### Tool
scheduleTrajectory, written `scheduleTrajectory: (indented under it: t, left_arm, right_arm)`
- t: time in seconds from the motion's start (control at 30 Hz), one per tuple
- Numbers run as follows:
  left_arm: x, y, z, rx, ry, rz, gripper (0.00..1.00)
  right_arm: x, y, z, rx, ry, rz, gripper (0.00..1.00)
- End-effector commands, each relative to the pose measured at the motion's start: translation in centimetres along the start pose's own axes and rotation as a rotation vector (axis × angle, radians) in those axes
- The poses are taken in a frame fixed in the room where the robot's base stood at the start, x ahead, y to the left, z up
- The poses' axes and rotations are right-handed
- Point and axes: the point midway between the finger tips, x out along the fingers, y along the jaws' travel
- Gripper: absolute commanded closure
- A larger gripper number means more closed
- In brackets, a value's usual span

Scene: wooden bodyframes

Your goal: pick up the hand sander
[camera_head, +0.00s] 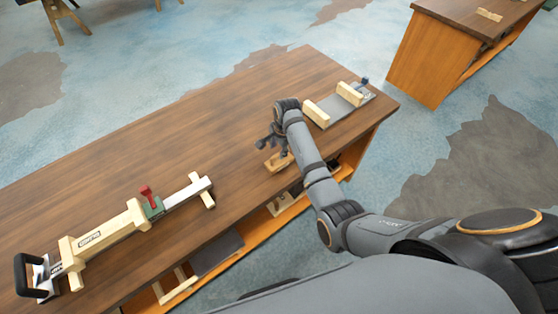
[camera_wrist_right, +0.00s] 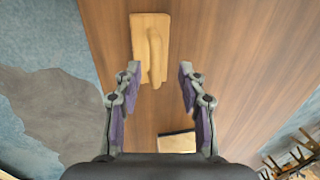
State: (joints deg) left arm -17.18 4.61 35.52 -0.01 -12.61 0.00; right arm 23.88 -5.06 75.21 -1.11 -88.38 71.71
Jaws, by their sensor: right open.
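The hand sander, a light wooden plate with a raised wooden grip (camera_wrist_right: 155,58), lies on the brown workbench. In the head view the hand sander (camera_head: 279,161) sits near the bench's right-hand front edge, partly behind my arm. My right gripper (camera_head: 268,142) is just above it. In the right wrist view my right gripper (camera_wrist_right: 160,84) is open, with its fingers apart and the near end of the grip roughly between them. Nothing is held. My left gripper is not in view.
The workbench (camera_head: 130,160) carries a long wooden clamp frame with a red-handled part (camera_head: 148,195) at the left. A grey plate with wooden blocks (camera_head: 334,106) lies at the right end. The bench middle is clear. Another table (camera_head: 440,60) stands at the upper right.

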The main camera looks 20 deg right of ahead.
Motion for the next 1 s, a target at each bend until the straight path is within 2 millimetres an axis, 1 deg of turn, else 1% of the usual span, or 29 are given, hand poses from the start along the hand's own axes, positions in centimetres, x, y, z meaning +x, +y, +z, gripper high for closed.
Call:
scheduleTrajectory:
  t: [0.03, 0.13, 0.2, 0.27, 0.37, 0.53, 0.57, 0.83, 1.0]
  left_arm:
    - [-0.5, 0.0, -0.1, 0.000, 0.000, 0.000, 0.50]
    - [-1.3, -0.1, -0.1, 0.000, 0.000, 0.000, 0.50]
    - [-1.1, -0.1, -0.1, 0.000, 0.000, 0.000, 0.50]
    - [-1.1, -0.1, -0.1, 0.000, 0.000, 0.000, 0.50]
    - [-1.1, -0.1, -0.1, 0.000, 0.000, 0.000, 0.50]
    - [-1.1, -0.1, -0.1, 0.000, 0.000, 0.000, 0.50]
    - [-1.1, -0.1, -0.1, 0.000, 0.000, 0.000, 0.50]
    - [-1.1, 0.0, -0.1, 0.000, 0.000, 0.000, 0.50]
    - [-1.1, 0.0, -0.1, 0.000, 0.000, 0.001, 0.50]
  right_arm:
    - [0.5, 0.2, 0.1, 0.000, -0.001, 0.005, 0.60]
    - [2.2, 0.6, 0.2, 0.000, -0.002, 0.007, 0.60]
    - [3.6, 0.6, 0.2, 0.000, -0.001, 0.004, 0.60]
    - [4.3, 0.6, 0.2, 0.000, -0.001, 0.004, 0.60]
    - [4.8, 0.6, 0.2, 0.000, -0.001, 0.002, 0.60]
    - [4.8, 0.6, 0.2, 0.000, 0.000, 0.001, 0.60]
    - [4.8, 0.6, 0.2, 0.000, 0.000, 0.001, 0.62]
    - [4.8, 0.6, 0.2, 0.000, 0.000, 0.002, 0.99]
    - [4.8, 0.6, 0.2, 0.000, 0.000, 0.002, 1.00]
